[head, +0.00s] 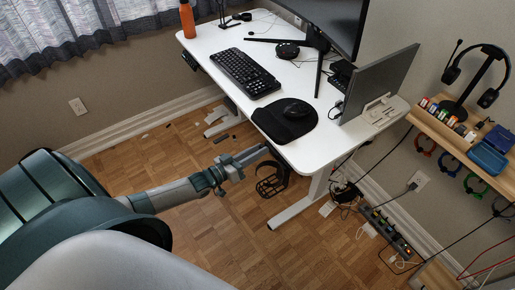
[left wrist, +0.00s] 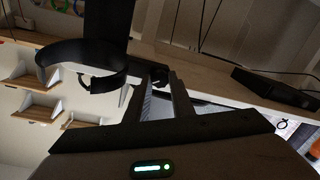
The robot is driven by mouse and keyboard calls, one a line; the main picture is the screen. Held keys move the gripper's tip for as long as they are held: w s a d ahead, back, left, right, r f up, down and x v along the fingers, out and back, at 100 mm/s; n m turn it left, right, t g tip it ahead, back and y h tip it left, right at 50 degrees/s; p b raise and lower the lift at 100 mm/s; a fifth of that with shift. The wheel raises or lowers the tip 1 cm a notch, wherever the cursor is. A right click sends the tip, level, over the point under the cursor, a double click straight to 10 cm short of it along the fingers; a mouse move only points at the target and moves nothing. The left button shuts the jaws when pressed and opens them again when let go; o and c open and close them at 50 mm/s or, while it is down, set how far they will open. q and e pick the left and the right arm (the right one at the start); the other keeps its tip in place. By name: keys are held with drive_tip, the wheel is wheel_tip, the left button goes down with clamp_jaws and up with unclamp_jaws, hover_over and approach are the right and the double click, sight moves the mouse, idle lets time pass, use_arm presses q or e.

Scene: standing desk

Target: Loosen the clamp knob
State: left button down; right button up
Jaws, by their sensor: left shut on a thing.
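A black cup holder (head: 271,181) hangs below the front edge of the white desk (head: 316,150); its ring (left wrist: 80,62) also shows at the left of the left wrist view. The dark clamp knob (left wrist: 158,71) is small and mostly hidden between the fingertips, beside the holder's black upright. My left gripper (head: 262,151) reaches in from the left, under the desk's near edge. In the left wrist view its two fingers (left wrist: 156,80) close in on the knob from both sides. My right gripper is in neither view.
A mouse on a black pad (head: 285,118), a keyboard (head: 245,73) and monitors stand on the desk. An orange bottle (head: 187,19) is at its far corner. A power strip (head: 390,234) and cables lie at the right. The parquet floor left of the desk is mostly clear.

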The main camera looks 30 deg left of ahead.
use_arm(q)
drive_tip(key=shift+f, duration=0.1)
idle(0.4)
drive_tip(key=c, duration=1.5)
unclamp_jaws()
drive_tip(key=shift+c, duration=0.2)
drive_tip(key=shift+s, duration=0.1)
drive_tip(key=b+v, duration=0.2)
drive_tip(key=v, duration=1.5)
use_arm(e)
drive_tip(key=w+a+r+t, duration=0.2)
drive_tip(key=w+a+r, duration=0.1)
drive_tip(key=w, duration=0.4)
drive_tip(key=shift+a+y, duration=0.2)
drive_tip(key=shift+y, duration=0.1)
use_arm(q)
drive_tip(key=shift+s+a, duration=0.1)
drive_tip(key=shift+a, duration=0.05)
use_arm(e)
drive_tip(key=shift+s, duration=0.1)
